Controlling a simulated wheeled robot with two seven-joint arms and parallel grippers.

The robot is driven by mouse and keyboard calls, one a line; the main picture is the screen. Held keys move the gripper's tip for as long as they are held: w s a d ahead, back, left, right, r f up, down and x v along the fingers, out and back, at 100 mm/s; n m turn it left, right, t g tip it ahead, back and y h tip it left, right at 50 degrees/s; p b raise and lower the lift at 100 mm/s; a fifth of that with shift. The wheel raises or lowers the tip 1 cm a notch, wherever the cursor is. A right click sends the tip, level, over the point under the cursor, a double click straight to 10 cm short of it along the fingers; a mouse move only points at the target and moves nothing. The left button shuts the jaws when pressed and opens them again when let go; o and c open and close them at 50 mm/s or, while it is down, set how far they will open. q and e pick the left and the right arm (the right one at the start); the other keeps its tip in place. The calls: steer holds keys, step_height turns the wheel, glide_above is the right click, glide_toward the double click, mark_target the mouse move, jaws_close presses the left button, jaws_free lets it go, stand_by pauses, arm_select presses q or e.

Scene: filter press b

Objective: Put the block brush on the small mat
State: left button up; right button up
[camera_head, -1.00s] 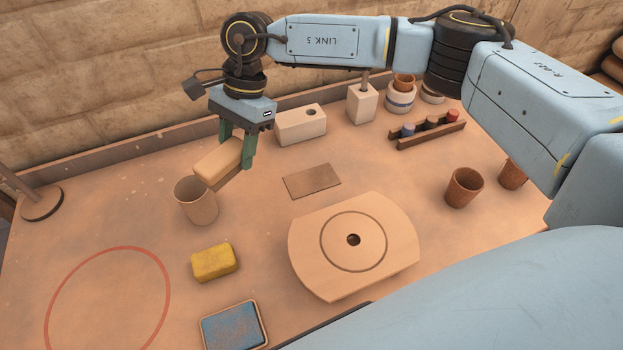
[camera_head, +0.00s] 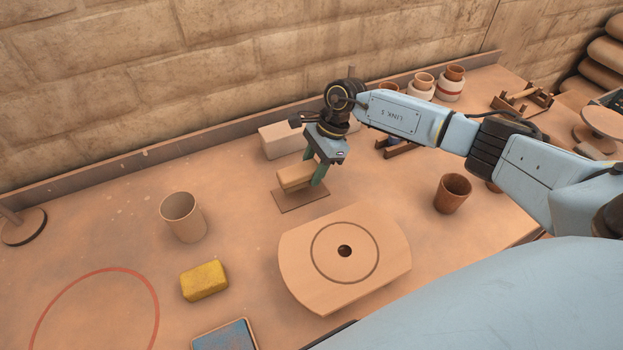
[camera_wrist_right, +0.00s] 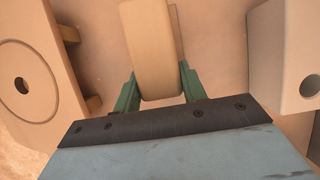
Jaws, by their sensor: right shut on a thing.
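The block brush (camera_head: 294,175), a pale wooden block with a darker layer underneath, is between the fingers of my right gripper (camera_head: 319,172). My right gripper is shut on it. In the right wrist view the brush (camera_wrist_right: 150,45) extends away from the green fingers. The small mat (camera_head: 305,202), a thin brown rectangle, lies on the table under the brush. The brush hides its far part in the head view. I cannot tell whether the brush touches the mat. My left gripper is not in view.
A pale block (camera_head: 280,139) stands behind the gripper. A beige cup (camera_head: 183,217) and yellow sponge (camera_head: 204,281) are to the left. A brown cup (camera_head: 453,193) is at right.

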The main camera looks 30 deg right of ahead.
step_height(320, 180, down, 3)
steer(key=shift+f, duration=0.4)
arm_select(q)
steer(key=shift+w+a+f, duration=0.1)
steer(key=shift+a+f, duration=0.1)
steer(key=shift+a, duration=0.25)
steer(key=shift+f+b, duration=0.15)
steer(key=shift+b, duration=0.25)
arm_select(e)
steer(key=shift+f, duration=0.1)
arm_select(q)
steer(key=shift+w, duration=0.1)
arm_select(e)
steer(key=o, duration=1.1)
